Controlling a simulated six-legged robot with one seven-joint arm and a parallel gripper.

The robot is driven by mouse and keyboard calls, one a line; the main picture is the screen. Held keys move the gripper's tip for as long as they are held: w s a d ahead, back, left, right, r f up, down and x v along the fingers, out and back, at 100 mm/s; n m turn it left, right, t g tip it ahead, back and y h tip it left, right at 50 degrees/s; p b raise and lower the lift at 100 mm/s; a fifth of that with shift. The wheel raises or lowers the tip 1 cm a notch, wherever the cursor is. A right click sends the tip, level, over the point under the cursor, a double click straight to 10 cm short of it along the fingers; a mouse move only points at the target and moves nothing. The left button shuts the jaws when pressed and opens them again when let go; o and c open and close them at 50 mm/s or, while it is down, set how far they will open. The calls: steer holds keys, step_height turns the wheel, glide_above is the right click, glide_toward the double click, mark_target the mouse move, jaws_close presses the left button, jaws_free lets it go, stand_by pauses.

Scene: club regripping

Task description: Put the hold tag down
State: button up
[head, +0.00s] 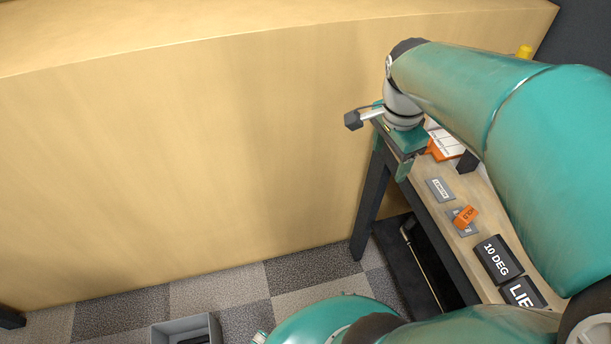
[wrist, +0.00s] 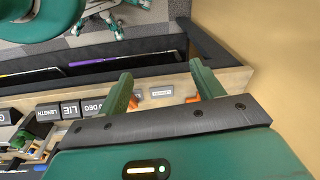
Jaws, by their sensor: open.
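The orange hold tag (head: 465,215), with white lettering, rests at a tilt on a small grey plate on the narrow wooden bench. In the wrist view an orange piece (wrist: 133,103) that looks like this tag shows beside my left finger, mostly hidden by it. My gripper (wrist: 161,70) is open, its two green fingers spread over the bench with nothing held between them. In the head view my gripper (head: 404,160) is at the far end of the bench, beyond the tag and partly hidden by my arm.
A grey labelled plate (head: 440,189) lies between tag and gripper. Black blocks reading 10 DEG (head: 497,260) and LIE (head: 522,293) stand nearer. Another orange piece with a white card (head: 445,146) sits at the far end. A tall wooden wall (head: 200,150) flanks the bench.

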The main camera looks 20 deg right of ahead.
steer(key=s+a+r+n+t, duration=0.1)
steer(key=a+n+t, duration=0.1)
steer(key=a+n, duration=0.7)
steer(key=a+r+n+t+y, duration=0.1)
steer(key=a+r+n+t, duration=0.1)
steer(key=a+n, duration=0.7)
steer(key=shift+s+a+r+t, duration=0.3)
steer(key=shift+s+a+t, duration=0.05)
steer(key=shift+a+t, duration=0.2)
steer(key=c, duration=0.7)
steer(key=shift+o, duration=0.2)
steer(key=shift+d, duration=0.15)
